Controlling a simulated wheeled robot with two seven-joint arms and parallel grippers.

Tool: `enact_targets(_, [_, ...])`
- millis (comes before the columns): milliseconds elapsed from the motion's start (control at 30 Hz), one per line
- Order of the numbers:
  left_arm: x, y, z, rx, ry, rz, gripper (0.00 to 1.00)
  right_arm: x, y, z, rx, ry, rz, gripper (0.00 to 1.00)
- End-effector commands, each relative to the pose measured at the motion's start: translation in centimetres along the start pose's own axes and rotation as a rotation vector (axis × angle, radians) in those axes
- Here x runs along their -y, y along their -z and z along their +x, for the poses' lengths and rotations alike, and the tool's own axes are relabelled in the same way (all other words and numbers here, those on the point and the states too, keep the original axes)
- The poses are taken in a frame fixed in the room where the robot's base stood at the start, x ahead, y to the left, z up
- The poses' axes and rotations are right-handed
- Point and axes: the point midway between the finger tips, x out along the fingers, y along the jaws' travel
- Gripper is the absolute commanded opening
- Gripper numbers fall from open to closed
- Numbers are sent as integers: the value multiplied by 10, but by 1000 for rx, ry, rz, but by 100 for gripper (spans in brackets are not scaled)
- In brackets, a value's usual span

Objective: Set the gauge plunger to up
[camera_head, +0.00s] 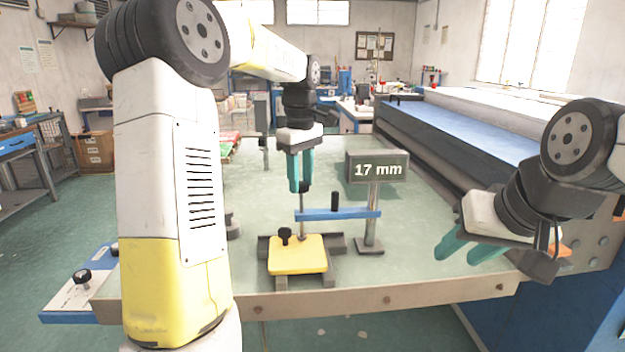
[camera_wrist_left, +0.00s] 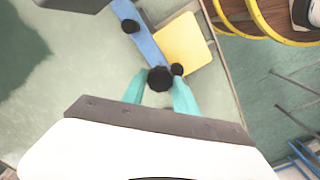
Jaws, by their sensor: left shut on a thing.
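The gauge stand has a blue arm (camera_head: 345,214) across a grey post (camera_head: 374,222). The plunger is a thin upright rod (camera_head: 301,226) with a black knob (camera_wrist_left: 160,79) on top, passing by the blue arm's left end above a yellow block (camera_head: 297,256). My left gripper (camera_head: 301,185) points down from above and is shut on the plunger's black knob; its teal fingers lie on either side of the knob in the left wrist view. The fingers partly hide the knob in the head view. My right gripper (camera_head: 465,254) is open and empty, near the table's front right edge.
A sign (camera_head: 378,168) on the post reads 17 mm. Another black knob (camera_head: 334,201) stands on the blue arm, and one (camera_head: 285,236) by the yellow block. The green table top (camera_head: 430,200) is clear to the right. A long machine (camera_head: 470,130) borders the right side.

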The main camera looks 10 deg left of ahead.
Motion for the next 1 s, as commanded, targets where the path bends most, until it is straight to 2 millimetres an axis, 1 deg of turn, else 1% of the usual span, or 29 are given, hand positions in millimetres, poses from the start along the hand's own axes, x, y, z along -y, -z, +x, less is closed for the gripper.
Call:
enact_targets(100, [-2,1,-19,-3,-6,-1,0,0,0,0,0,0,0,40])
enact_targets(233, [-1,0,-38,-1,-4,0,0,0,0,0,0,0,0,40])
enact_targets(300, [-1,0,-43,-1,-4,-1,0,0,0,0,0,0,0,40])
enact_targets(567, [0,0,-45,-2,-7,-1,0,0,0,0,0,0,0,40])
enact_targets(600, [0,0,-45,-3,-7,-1,41,0,0,0,0,0,0,40])
enact_targets(700, [0,0,-45,-2,-6,-1,57,0,0,0,0,0,0,40])
enact_targets(1000, [0,0,-44,-1,-2,0,57,0,0,0,0,0,0,40])
